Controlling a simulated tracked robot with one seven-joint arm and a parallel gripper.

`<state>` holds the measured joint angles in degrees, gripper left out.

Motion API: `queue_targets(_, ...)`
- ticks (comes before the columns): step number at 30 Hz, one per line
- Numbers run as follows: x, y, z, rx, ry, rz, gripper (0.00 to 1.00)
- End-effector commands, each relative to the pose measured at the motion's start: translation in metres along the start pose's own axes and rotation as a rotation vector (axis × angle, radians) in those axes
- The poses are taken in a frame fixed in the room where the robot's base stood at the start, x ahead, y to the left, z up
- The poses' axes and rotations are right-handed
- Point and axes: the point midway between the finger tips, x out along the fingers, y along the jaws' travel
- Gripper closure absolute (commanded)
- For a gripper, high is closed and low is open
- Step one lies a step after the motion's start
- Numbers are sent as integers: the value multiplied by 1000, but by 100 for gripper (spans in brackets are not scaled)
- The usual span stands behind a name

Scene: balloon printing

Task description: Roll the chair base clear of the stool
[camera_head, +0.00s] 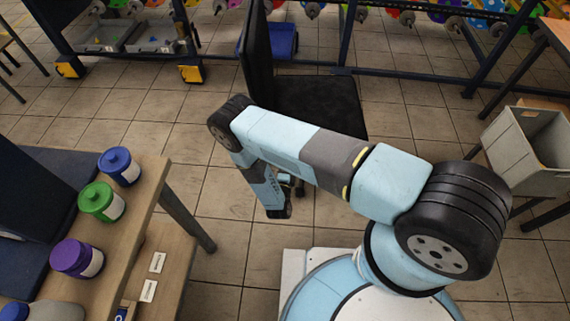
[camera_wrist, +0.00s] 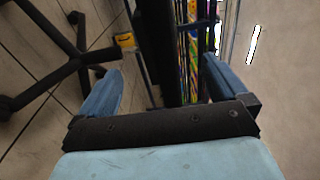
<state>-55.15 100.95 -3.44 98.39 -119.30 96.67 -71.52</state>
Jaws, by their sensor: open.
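A black chair stands beyond my arm in the head view, with an upright back (camera_head: 257,55) and a dark seat (camera_head: 325,103). My arm hides much of its underside. In the wrist view, a black chair base (camera_wrist: 62,55) with spread legs and casters lies at the left, outside my gripper. My gripper (camera_wrist: 163,68) is open, with its blue fingers apart and nothing held between them. A dark upright panel, seemingly the chair back (camera_wrist: 155,45), shows beyond the gap; contact cannot be told. I cannot identify a separate stool.
A wooden table (camera_head: 128,235) with several colored jars stands at the left. A gray bin (camera_head: 512,150) is at the right. A dark-framed rack (camera_head: 420,72) crosses the back. Bare tiled floor (camera_head: 215,190) shows between the table and chair.

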Motion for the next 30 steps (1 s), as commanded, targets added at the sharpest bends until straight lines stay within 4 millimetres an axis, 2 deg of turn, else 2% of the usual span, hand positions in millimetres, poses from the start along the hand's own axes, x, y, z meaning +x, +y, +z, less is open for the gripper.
queue_targets(5, 17, 0, -1, 2, 4, -1, 0)
queue_targets(21, 103, -1, -2, 4, 6, -2, 0)
queue_targets(30, 133, 0, -2, 1, 5, 0, 0)
